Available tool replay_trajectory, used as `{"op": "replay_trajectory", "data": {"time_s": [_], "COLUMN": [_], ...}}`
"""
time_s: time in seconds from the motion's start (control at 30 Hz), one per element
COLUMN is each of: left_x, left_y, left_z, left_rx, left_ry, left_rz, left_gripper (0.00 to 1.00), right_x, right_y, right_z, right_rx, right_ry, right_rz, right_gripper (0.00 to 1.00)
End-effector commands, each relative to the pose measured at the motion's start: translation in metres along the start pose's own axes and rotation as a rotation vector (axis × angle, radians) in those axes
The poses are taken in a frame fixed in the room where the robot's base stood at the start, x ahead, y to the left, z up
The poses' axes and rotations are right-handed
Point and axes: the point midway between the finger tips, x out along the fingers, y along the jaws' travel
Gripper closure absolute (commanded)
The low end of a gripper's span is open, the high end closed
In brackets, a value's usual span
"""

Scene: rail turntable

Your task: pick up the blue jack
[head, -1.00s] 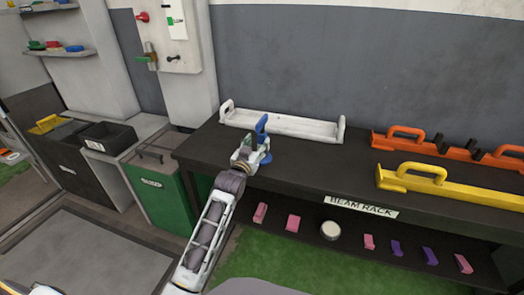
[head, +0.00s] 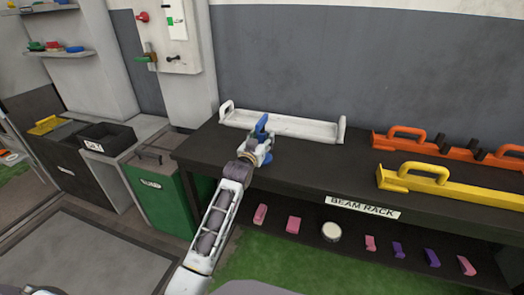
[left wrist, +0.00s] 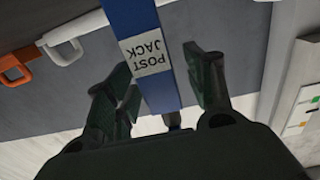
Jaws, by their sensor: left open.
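The blue jack (head: 261,125) stands on the dark bench top, at the front of the white tray. In the head view my left gripper (head: 263,145) is in front of it and hides its middle. In the left wrist view the blue post (left wrist: 146,50), with a white label reading POST JACK, runs between the two dark fingers of the left gripper (left wrist: 165,85). The fingers are open on either side of the post, with a visible gap at each side. My right gripper is not in view.
An orange beam (head: 440,148) and a yellow beam (head: 450,187) lie to the right. A green bin (head: 160,192) stands left of the bench. Several small pink and purple blocks sit on the lower shelf.

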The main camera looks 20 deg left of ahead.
Motion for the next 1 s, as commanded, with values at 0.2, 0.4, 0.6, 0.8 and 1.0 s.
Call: {"op": "replay_trajectory", "data": {"time_s": [0.2,0.4,0.6,0.8,1.0], "left_x": [-0.0002,-0.0002,-0.0002,-0.0002,-0.0002], "left_y": [0.0000,0.0000,0.0001,0.0001,0.0001], "left_z": [0.0001,0.0001,0.0001,0.0001,-0.0026], "left_rx": [0.000,0.000,0.000,0.000,0.000], "left_ry": [0.000,0.000,0.000,0.000,0.005], "left_rz": [0.000,0.000,0.000,0.000,0.000], "left_gripper": [0.49,0.75,1.00,1.00,1.00], "right_x": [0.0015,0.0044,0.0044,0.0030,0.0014], "right_y": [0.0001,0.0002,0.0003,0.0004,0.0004], "right_z": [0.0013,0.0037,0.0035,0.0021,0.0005], "right_rx": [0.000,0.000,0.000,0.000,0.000], "right_ry": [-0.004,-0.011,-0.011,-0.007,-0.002], "right_rz": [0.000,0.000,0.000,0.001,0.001], "right_gripper": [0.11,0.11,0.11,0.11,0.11]}}
